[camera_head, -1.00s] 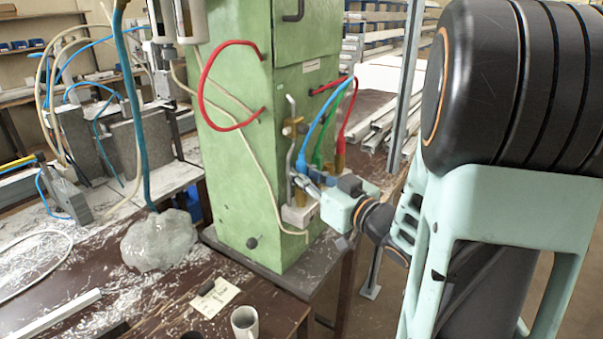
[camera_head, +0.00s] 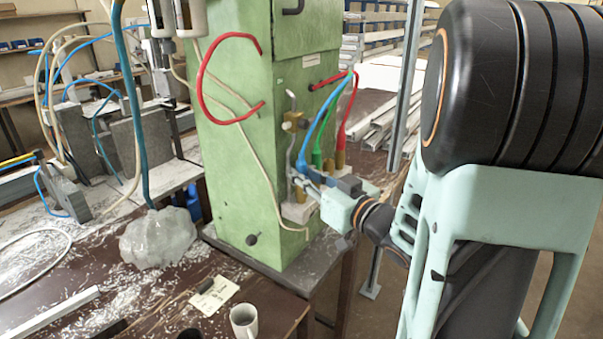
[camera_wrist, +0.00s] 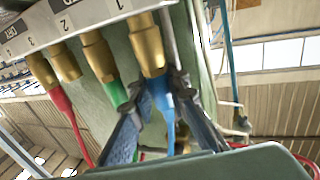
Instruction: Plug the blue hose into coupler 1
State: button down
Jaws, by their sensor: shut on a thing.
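The blue hose (camera_wrist: 164,104) has its blue end at the brass coupler 1 (camera_wrist: 147,46), nearest the "1" on the white labelled block (camera_wrist: 80,22) in the wrist view. The two look in line and touching; how deep it sits I cannot tell. My gripper (camera_wrist: 160,92) is shut on the blue hose end, one finger on each side. In the head view, my gripper (camera_head: 310,180) is low at the front of the green column, by the blue hose (camera_head: 304,160).
The green hose (camera_wrist: 115,94) and red hose (camera_wrist: 64,103) sit at other brass couplers beside it. A further brass coupler (camera_wrist: 66,64) between them looks empty. The green column (camera_head: 235,160) stands close behind. A mug (camera_head: 244,322) stands on the bench.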

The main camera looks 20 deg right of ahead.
jog(key=shift+f, duration=0.1)
jog(key=c, duration=1.8)
grip_release()
jog(key=shift+s, duration=0.1)
jog(key=b+v, duration=0.3)
jog(key=v, duration=0.5)
jog(key=shift+s+b, duration=0.35)
jog(key=shift+s, duration=0.05)
jog(key=shift+d, duration=0.2)
